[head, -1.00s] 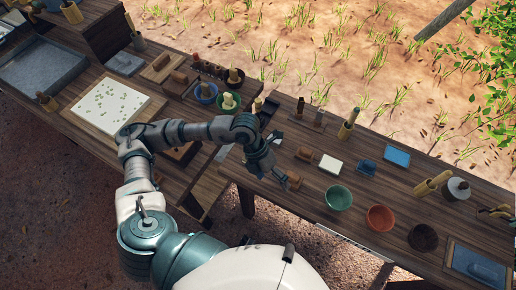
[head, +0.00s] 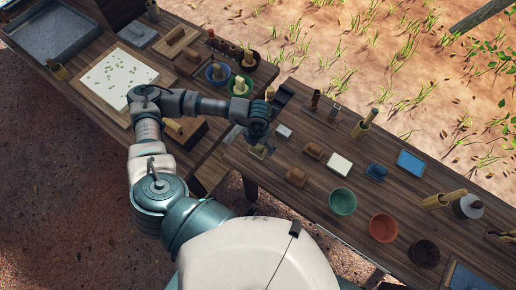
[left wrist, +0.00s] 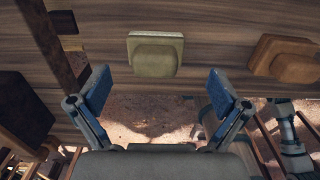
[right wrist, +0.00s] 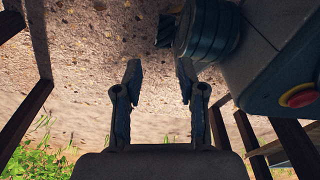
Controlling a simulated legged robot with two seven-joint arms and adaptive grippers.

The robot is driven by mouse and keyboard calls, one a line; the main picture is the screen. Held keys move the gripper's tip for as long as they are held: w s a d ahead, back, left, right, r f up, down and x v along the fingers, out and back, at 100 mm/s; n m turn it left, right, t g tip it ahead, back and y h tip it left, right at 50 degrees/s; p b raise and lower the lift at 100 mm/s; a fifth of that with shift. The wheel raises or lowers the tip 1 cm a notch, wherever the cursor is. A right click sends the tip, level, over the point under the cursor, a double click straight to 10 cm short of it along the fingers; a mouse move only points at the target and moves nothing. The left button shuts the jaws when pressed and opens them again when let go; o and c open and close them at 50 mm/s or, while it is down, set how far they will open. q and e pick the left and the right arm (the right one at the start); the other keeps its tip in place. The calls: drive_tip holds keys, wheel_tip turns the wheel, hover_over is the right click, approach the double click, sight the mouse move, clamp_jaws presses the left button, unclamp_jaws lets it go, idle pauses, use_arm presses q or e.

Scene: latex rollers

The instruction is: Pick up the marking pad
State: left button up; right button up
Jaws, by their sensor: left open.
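An olive-green block with a raised grip and a pale base, which looks like the marking pad (left wrist: 153,56), lies on the dark wooden table near its front edge. In the head view the same olive block (head: 258,152) shows small, partly covered by my left gripper (head: 262,143). In the left wrist view my left gripper (left wrist: 158,78) is open, its blue-padded fingers apart on either side, with the block just beyond and between the fingertips, not held. My right gripper (right wrist: 158,69) is open and empty over bare ground.
A brown block (left wrist: 284,58) lies right of the olive one. Further right are a white-topped block (head: 338,165), a green bowl (head: 342,202) and an orange bowl (head: 383,228). A small grey block (head: 284,131) lies behind. A gap separates this table from the left one.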

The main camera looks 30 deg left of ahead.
sight(257, 149)
use_arm(q)
drive_tip(key=shift+a+f, duration=0.2)
drive_tip(key=shift+f, duration=0.1)
wheel_tip(257, 149, down, 4)
drive_tip(key=shift+w+a+f, duration=0.1)
drive_tip(key=shift+f, duration=0.3)
use_arm(e)
drive_tip(key=shift+s+d+f, duration=0.15)
drive_tip(key=shift+s+d, duration=0.05)
drive_tip(key=shift+s, duration=0.2)
use_arm(q)
drive_tip(key=c, duration=0.3)
drive_tip(key=shift+a, duration=0.15)
drive_tip(key=c, duration=0.9)
use_arm(e)
drive_tip(key=shift+w+a, duration=0.2)
